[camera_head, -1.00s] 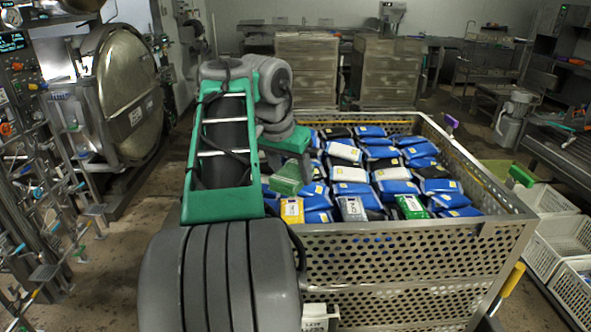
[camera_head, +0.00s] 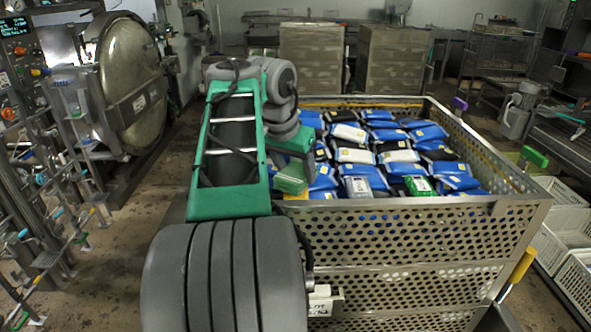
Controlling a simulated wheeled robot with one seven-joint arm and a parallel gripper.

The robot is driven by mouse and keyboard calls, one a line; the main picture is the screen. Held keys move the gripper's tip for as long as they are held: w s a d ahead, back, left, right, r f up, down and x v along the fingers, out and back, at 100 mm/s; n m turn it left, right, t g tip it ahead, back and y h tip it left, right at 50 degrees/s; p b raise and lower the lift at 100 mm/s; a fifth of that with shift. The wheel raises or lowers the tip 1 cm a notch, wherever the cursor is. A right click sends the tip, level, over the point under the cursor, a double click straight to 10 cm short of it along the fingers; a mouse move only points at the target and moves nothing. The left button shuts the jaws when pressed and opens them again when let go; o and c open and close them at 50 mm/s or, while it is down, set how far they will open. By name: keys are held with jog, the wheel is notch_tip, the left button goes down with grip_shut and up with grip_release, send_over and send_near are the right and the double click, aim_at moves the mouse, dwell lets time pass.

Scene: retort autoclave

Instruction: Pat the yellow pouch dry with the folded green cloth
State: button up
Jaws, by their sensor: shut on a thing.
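The folded green cloth (camera_head: 291,178) is at the near left corner of the basket. My gripper (camera_head: 303,168) is shut on it from above; the fingers are mostly hidden behind my arm and the cloth. The yellow pouch (camera_head: 297,196) lies in the front row, just under or behind the cloth's lower edge. Only a thin yellow strip of it shows; the rest is covered. I cannot tell whether the cloth presses on it or hovers just above.
A perforated metal basket (camera_head: 420,250) holds many blue, white, grey and green pouches. A grey pouch (camera_head: 357,187) and a green pouch (camera_head: 418,185) lie to the right. White crates (camera_head: 568,235) stand at right. A round retort door (camera_head: 135,85) is at left.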

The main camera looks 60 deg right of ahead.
jog(key=shift+f+b, duration=0.45)
jog(key=shift+f, duration=0.3)
dwell(1.2)
notch_tip(320, 180, up, 5)
jog(key=p, duration=0.5)
jog(key=shift+r, duration=1.15)
